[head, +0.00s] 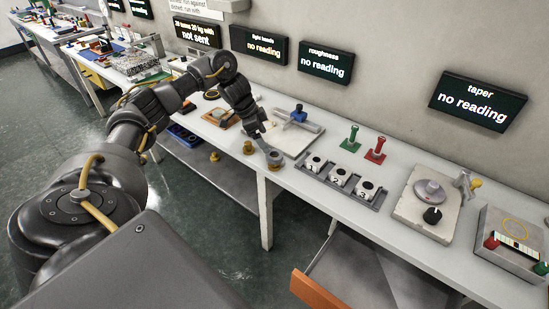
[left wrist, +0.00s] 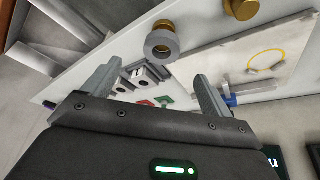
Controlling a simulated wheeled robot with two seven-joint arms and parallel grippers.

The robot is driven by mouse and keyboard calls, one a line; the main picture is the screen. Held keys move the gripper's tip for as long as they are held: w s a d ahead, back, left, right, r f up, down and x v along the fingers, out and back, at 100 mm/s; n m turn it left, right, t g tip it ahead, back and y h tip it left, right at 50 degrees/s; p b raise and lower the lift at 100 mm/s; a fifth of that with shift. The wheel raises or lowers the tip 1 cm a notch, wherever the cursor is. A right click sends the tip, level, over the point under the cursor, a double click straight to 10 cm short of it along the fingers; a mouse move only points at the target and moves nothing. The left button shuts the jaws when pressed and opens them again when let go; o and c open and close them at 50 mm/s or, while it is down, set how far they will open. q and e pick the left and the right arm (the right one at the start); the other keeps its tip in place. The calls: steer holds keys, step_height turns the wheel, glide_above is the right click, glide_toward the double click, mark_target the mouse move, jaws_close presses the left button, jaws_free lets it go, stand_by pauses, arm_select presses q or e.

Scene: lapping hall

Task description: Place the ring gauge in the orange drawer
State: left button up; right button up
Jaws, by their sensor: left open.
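A grey ring (head: 275,158), which looks like the ring gauge, sits near the front edge of the long bench. In the left wrist view the grey ring (left wrist: 161,45) lies beyond my fingertips, with a brass-coloured part against its far side. My left gripper (head: 264,143) is open and empty, just behind and above the ring in the head view; its two fingers (left wrist: 160,72) stand wide apart in the wrist view. The orange drawer (head: 318,290) is pulled out under the bench, its orange front at the bottom of the head view. My right gripper is not in view.
A brass piece (head: 248,147) stands close left of the ring. A dark rack (head: 338,182) with white numbered blocks is to the right. Behind are a pale plate with a blue clamp (head: 298,114), and green (head: 350,138) and red (head: 376,149) stands.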

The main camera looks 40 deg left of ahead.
mark_target(273, 151)
arm_select(q)
steer(key=shift+w+p+x, duration=0.15)
steer(key=shift+p+x, duration=0.35)
steer(key=shift+x, duration=1.65)
steer(key=shift+w+p+x, duration=0.15)
steer(key=shift+p+x, duration=0.3)
steer(key=shift+x, duration=1.7)
steer(key=shift+r, duration=0.1)
steer(key=c, duration=1.2)
steer(key=shift+r, duration=0.1)
